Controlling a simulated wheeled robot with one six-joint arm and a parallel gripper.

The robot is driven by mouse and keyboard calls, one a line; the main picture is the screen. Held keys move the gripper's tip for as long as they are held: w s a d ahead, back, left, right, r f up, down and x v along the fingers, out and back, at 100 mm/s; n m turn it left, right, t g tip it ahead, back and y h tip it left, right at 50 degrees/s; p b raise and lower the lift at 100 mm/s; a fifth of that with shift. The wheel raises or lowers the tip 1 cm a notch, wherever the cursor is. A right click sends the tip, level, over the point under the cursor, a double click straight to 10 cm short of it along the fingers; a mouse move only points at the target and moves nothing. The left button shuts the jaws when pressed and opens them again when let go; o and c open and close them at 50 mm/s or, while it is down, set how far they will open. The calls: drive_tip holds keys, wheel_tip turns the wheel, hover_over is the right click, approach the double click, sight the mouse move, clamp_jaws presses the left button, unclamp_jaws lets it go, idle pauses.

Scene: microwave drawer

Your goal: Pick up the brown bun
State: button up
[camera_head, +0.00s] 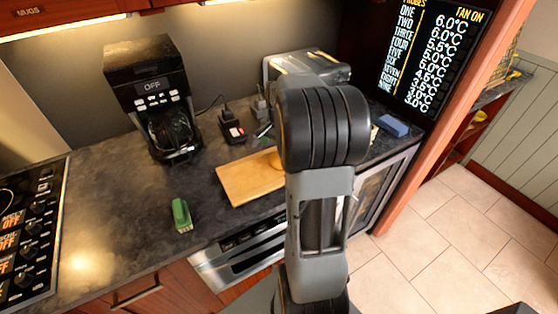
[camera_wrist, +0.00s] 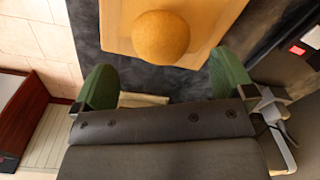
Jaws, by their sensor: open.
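The brown bun (camera_wrist: 160,38) is round and sits on a wooden cutting board (camera_wrist: 118,30) in the wrist view. In the head view the bun (camera_head: 275,161) shows in part at the right side of the board (camera_head: 242,183), next to my arm, which hides the rest. My gripper (camera_wrist: 160,85) has its two green fingers apart, one on each side below the bun in the wrist view. Nothing is between the fingers, and the bun lies beyond the fingertips. In the head view one green fingertip may be hidden behind my arm.
A coffee maker (camera_head: 153,97) stands at the back left of the dark counter (camera_head: 110,190). A green object (camera_head: 182,215) lies left of the board. A toaster (camera_head: 300,66) is behind my arm, a blue sponge (camera_head: 393,125) to the right. A stovetop (camera_head: 30,230) is at far left.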

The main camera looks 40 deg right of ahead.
sight(278, 160)
drive_tip(key=shift+a+f+p, duration=0.15)
drive_tip(key=shift+f+p, duration=0.35)
drive_tip(key=shift+f, duration=2.65)
drive_tip(key=shift+w, duration=0.1)
drive_tip(key=c, duration=0.9)
drive_tip(key=shift+r, duration=0.15)
